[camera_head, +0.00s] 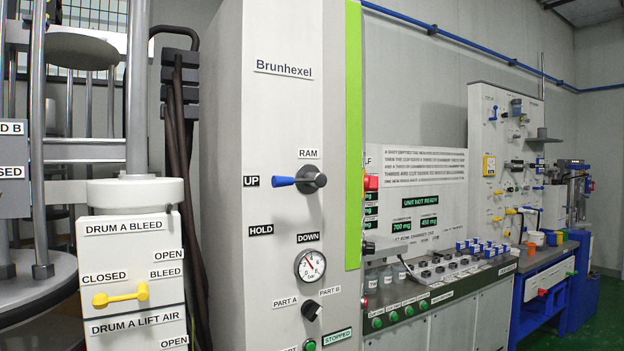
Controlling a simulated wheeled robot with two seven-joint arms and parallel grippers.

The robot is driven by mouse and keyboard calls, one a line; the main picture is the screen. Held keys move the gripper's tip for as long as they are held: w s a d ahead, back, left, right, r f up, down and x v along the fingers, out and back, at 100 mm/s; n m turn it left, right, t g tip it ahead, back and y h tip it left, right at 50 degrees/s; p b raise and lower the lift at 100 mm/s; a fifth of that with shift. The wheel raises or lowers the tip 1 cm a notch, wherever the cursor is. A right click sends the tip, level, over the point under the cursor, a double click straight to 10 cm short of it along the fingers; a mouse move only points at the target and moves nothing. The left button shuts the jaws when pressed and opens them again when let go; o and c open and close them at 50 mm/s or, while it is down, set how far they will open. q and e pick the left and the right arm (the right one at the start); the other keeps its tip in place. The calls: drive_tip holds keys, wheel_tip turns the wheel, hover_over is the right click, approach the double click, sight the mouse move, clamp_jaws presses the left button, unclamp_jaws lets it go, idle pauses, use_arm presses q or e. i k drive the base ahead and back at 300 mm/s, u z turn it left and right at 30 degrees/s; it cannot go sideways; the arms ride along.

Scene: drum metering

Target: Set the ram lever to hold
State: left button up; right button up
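The ram lever (284,181) has a blue handle on a dark round hub (313,179), under the RAM label on the tall grey Brunhexel cabinet (270,120). Its handle points left, level with the UP label (251,181). The HOLD label (261,230) is below and left of the hub, and the DOWN label (307,237) is straight below it. Neither of my grippers shows in the head view, and nothing touches the lever.
A pressure gauge (310,265) and a black PART A/PART B knob (311,310) are below the lever. A yellow drum A bleed handle (120,295) is on a panel at left. A sloped control desk (440,290) stands to the right. The space before the lever looks clear.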

sight(312, 179)
drive_tip(key=z, duration=1.25)
drive_tip(key=i, duration=1.2)
drive_tip(key=u, duration=0.65)
